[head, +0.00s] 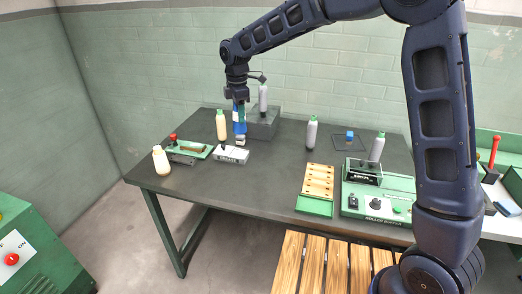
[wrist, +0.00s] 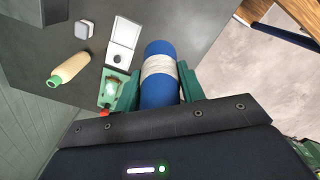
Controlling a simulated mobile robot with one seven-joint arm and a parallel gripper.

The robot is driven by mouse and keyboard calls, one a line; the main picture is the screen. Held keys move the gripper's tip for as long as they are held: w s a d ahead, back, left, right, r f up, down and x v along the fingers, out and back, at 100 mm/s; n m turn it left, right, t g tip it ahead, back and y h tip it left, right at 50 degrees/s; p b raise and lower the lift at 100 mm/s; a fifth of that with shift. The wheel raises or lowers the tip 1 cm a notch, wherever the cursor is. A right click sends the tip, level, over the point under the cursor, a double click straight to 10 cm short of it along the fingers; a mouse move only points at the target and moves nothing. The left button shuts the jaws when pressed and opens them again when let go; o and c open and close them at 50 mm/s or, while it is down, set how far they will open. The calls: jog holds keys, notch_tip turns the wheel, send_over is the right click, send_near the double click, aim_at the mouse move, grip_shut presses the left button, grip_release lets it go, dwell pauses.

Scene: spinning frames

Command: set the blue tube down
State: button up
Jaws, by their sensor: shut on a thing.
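The blue tube (head: 240,128) hangs upright from my gripper (head: 239,106) over the back left of the dark table. In the wrist view the tube (wrist: 158,91) has a pale thread wrap around its middle. The green fingers of my gripper (wrist: 158,88) are shut on it, one on each side. Whether its lower end touches anything is not clear.
A cream bobbin (head: 222,126) stands left of the tube, and a grey block (head: 262,122) with a grey bobbin stands behind right. A white box (head: 232,154) and a green device (head: 188,151) are in front. Bare tabletop (head: 270,165) lies to the right.

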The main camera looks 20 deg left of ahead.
jog(key=w+d+n, duration=0.1)
jog(key=w+d, duration=0.2)
jog(key=w, duration=0.5)
jog(key=w+d, duration=0.4)
jog(key=w, duration=0.4)
notch_tip(320, 180, down, 20)
jog(key=shift+a+r, duration=0.1)
jog(key=shift+a, duration=0.05)
jog(key=o, duration=1)
jog(key=shift+c, duration=0.2)
